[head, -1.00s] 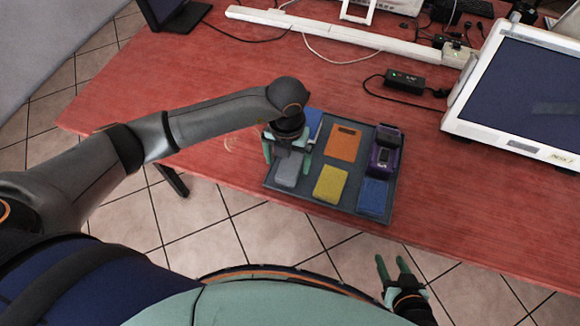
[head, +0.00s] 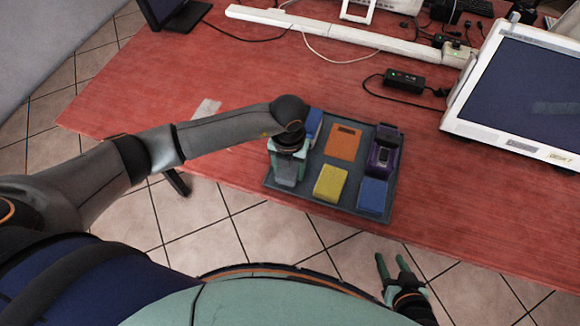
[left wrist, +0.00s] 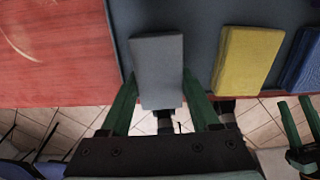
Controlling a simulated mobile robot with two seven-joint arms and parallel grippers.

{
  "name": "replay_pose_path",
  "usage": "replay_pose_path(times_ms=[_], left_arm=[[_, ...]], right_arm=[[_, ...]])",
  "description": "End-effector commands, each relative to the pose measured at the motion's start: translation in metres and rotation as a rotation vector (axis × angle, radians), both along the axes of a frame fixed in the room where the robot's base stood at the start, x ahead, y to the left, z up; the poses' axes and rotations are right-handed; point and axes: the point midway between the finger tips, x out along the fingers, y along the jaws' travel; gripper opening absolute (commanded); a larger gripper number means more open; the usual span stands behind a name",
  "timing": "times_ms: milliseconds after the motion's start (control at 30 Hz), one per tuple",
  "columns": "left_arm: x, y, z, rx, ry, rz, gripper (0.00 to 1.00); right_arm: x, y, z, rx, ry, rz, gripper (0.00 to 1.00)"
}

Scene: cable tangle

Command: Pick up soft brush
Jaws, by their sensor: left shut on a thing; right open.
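A dark grey tray (head: 313,171) holds several coloured blocks; none is clearly recognizable as a soft brush. The grey block (left wrist: 158,52) lies at the tray's near left. My left gripper (head: 287,172) is over it, its green fingers shut on the block's two sides, as the left wrist view shows. In the head view the wrist and fingers hide most of this block. Whether it is lifted I cannot tell. My right gripper (head: 391,262) is open and empty, in front of the table's near edge.
The tray also has a yellow block (head: 330,183), an orange block (head: 343,144), a blue block (head: 374,195), a purple device (head: 384,150) and a partly hidden blue item (head: 314,123). A white-framed screen (head: 520,90) stands right; a black adapter (head: 405,80) lies behind.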

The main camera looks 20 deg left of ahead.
Motion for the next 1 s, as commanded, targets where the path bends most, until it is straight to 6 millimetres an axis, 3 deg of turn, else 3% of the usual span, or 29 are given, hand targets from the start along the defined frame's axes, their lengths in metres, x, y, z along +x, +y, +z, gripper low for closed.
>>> replay_pose_path(times_ms=[33,400,733,1000], left_arm=[[0.0,0.0,0.0,0.0,0.0,0.0,0.42],[0.0,0.0,0.0,0.0,-0.001,0.0,0.04],[0.001,0.0,0.005,-0.002,-0.003,0.0,0.04],[-0.005,-0.003,0.039,-0.002,-0.003,-0.004,0.04]], right_arm=[[0.0,0.0,0.0,0.0,0.0,0.0,0.5],[0.0,0.0,0.0,0.0,-0.001,0.0,0.5],[0.001,0.0,0.001,0.0,-0.001,0.0,0.5],[0.001,0.0,0.002,0.0,-0.002,0.0,0.5]])
